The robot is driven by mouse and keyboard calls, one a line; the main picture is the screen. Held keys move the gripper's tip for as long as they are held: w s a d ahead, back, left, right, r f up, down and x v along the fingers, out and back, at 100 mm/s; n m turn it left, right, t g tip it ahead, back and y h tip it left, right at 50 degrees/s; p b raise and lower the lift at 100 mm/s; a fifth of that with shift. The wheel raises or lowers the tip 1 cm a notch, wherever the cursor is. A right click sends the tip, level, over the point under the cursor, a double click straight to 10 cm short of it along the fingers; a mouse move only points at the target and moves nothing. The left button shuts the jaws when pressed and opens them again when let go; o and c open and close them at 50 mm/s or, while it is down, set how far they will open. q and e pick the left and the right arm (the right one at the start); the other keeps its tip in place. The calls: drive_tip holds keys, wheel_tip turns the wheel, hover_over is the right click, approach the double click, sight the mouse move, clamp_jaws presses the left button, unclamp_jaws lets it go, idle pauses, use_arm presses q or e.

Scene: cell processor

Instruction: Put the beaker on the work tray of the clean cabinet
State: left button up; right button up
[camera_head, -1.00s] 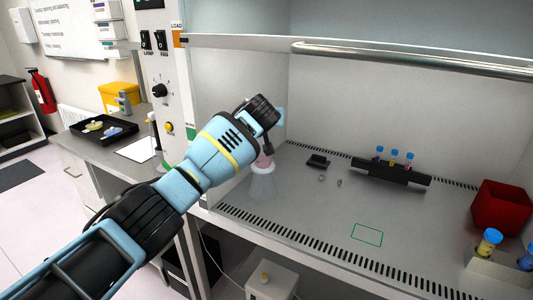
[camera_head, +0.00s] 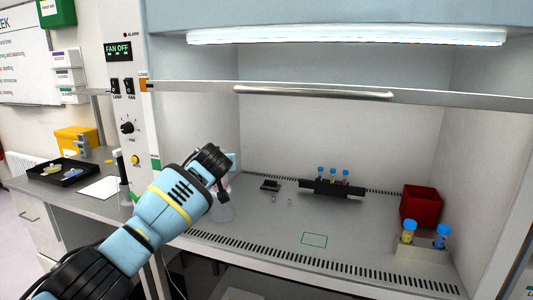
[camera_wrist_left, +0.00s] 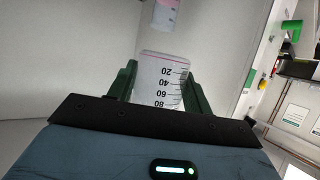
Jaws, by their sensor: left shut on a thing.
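The beaker (camera_wrist_left: 162,80) is clear, with dark graduation marks and a red line. In the left wrist view it sits between the dark green fingers of my left gripper (camera_wrist_left: 165,88), which is shut on it. In the head view my left gripper (camera_head: 226,187) is inside the left front of the clean cabinet, its fingers mostly hidden by the wrist. A translucent conical vessel (camera_head: 222,211) shows just below it, above or on the grey work tray (camera_head: 270,222). A green rectangle outline (camera_head: 314,240) marks the tray's front middle. My right gripper is not in view.
A rack of blue-capped tubes (camera_head: 332,188) and a small black block (camera_head: 270,185) stand farther back. A red bin (camera_head: 421,206) and a tube holder (camera_head: 423,253) are at the right. The sash handle (camera_head: 315,92) crosses above. The tray's middle is clear.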

use_arm(q)
drive_tip(key=s+a+f+m+h, duration=0.1)
drive_tip(key=s+a+f, duration=0.2)
drive_tip(key=s+f, duration=0.95)
drive_tip(key=s+a+f, duration=0.1)
drive_tip(key=s+a, duration=0.1)
drive_tip(key=s, duration=0.7)
drive_tip(key=s+a+f+h, duration=0.1)
drive_tip(key=s+a+f, duration=0.1)
drive_tip(key=s, duration=0.7)
drive_tip(key=shift+s+m, duration=0.4)
drive_tip(key=shift+w+d, duration=0.15)
